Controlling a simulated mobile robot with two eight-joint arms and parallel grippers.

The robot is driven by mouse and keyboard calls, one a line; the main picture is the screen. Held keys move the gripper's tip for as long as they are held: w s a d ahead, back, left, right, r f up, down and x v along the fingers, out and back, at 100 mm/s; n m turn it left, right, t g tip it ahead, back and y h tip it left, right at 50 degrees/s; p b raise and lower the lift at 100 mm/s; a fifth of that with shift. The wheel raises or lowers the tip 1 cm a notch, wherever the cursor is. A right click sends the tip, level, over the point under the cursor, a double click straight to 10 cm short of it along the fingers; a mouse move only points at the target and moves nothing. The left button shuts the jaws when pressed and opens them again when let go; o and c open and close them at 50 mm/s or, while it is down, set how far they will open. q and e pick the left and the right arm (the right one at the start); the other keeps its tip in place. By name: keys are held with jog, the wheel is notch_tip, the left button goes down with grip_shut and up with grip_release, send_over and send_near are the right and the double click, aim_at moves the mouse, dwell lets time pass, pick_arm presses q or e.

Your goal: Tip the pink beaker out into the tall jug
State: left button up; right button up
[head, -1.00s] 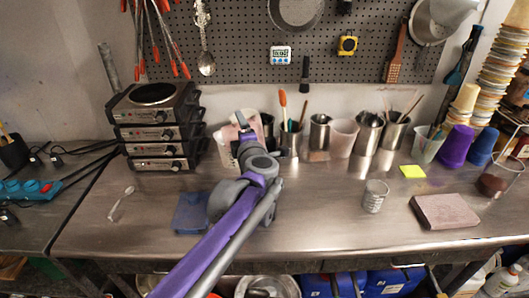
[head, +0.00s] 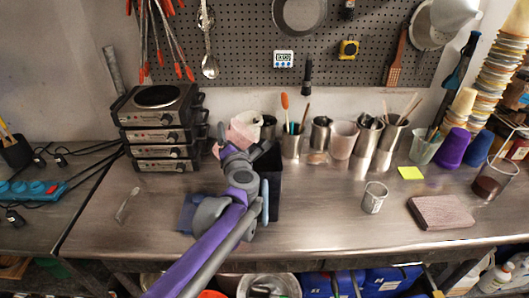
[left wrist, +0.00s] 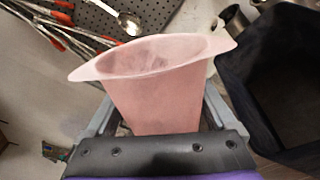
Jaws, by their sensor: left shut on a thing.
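The pink beaker (head: 244,125) is held up over the back of the bench, and its wide oval mouth fills the middle of the left wrist view (left wrist: 155,95). My left gripper (head: 236,146) is shut on it, with a finger on each side of its body in the left wrist view (left wrist: 157,112). How full it is cannot be made out. A tall dark square-sided vessel (head: 274,188), apparently the tall jug, stands just right of my gripper, partly behind my arm. Its open mouth shows at the right of the left wrist view (left wrist: 262,60), apart from the beaker. My right gripper is not in view.
Stacked hotplates (head: 160,135) stand at the left. Several metal cups of tools (head: 320,135) line the back. A small clear beaker (head: 374,198) and a brownish block (head: 441,212) sit to the right. A blue item (head: 186,213) lies partly under my arm.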

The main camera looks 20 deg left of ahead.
pick_arm(q)
jog(key=a+f+n, duration=0.1)
jog(key=n, duration=0.1)
jog(key=s+a+f+n+p, duration=0.1)
jog(key=shift+n, duration=0.4)
jog(key=shift+s+a+f+n+t, duration=0.1)
jog(key=shift+s+a+n+t, duration=0.15)
jog(key=shift+n, duration=0.25)
jog(key=shift+a+f+n+p, duration=0.45)
jog(key=shift+n+p, duration=0.25)
jog(key=shift+n, duration=0.2)
jog(key=f, duration=0.2)
jog(key=f+n, duration=0.1)
jog(key=f, duration=0.1)
jog(key=f+n+b, duration=0.1)
jog(key=shift+s+a+f+t, duration=0.25)
jog(key=shift+s+f, duration=0.05)
jog(key=shift+f, duration=0.1)
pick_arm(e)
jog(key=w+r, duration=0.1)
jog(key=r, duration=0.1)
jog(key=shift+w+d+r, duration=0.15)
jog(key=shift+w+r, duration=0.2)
pick_arm(q)
jog(key=shift+r, duration=0.15)
